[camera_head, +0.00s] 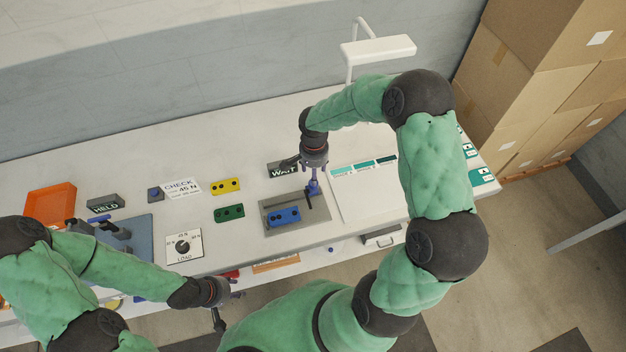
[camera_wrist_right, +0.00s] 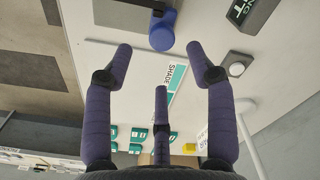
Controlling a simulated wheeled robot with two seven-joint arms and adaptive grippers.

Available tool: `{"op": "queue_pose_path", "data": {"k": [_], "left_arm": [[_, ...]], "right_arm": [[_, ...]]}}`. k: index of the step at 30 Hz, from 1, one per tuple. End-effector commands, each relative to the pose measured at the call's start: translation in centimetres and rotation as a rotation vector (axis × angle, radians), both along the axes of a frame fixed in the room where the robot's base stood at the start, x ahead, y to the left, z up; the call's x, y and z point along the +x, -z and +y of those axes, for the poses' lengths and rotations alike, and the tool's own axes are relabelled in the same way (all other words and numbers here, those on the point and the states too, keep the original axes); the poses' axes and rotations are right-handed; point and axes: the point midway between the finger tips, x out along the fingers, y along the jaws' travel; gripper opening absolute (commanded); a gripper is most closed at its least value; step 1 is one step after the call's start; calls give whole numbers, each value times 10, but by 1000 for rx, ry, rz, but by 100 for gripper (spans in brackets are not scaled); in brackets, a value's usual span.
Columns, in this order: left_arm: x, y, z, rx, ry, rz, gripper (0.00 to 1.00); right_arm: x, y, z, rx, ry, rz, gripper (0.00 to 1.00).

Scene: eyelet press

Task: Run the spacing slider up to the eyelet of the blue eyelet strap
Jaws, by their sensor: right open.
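A blue block with two dark holes (camera_head: 283,217) lies on a grey plate (camera_head: 270,229) on the bench; I take it for the blue eyelet strap. My left gripper (camera_head: 227,308) is at the bench's front edge, fingers spread, away from the plate.
A yellow block (camera_head: 226,186) and a green block (camera_head: 229,212) lie left of the plate, near a load dial (camera_head: 184,245). A white card board (camera_head: 375,195) is to the right. An orange tray (camera_head: 50,203) is far left.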

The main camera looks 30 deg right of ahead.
Motion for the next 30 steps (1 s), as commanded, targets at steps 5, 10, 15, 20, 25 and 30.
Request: {"op": "queue_pose_path", "data": {"k": [5, 10, 15, 20, 25, 30], "left_arm": [[1, 1, 0, 0, -1, -2, 40], [1, 2, 0, 0, -1, -2, 40], [1, 2, 0, 0, -1, -2, 40], [1, 2, 0, 0, -1, -2, 40], [1, 2, 0, 0, -1, -2, 40], [1, 2, 0, 0, -1, -2, 40]], "right_arm": [[-1, 34, 1, 2, 0, 3, 56], [-1, 55, 0, 1, 1, 2, 56], [0, 64, 0, 1, 0, 0, 56], [0, 66, 0, 1, 1, -1, 56], [0, 66, 0, 1, 1, 0, 48], [0, 66, 0, 1, 0, 0, 9]]}}
